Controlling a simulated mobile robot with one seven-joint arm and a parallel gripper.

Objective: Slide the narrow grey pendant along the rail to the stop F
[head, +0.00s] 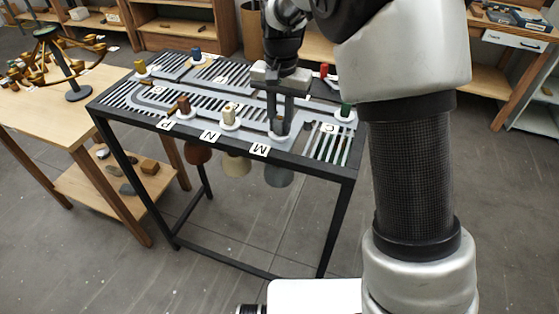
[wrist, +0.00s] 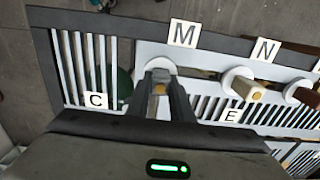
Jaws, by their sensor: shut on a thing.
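My gripper (head: 277,128) points down at the rail table's near side and is shut on an upright peg with a white disc (wrist: 158,66) at its base, by label M (head: 259,150). A grey pendant (head: 278,176) hangs under the table directly below this peg. In the wrist view the fingers (wrist: 161,98) stand on both sides of the peg, and its tan top shows between them. I cannot make out a label F in either view.
A cream peg (head: 229,113) by label N and a brown peg (head: 183,105) by P stand left of my gripper. A green peg (head: 345,110) stands right, near C (wrist: 95,100). Label E (wrist: 231,116) lies inward. Red (head: 324,71) and blue (head: 196,55) pegs stand farther back.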

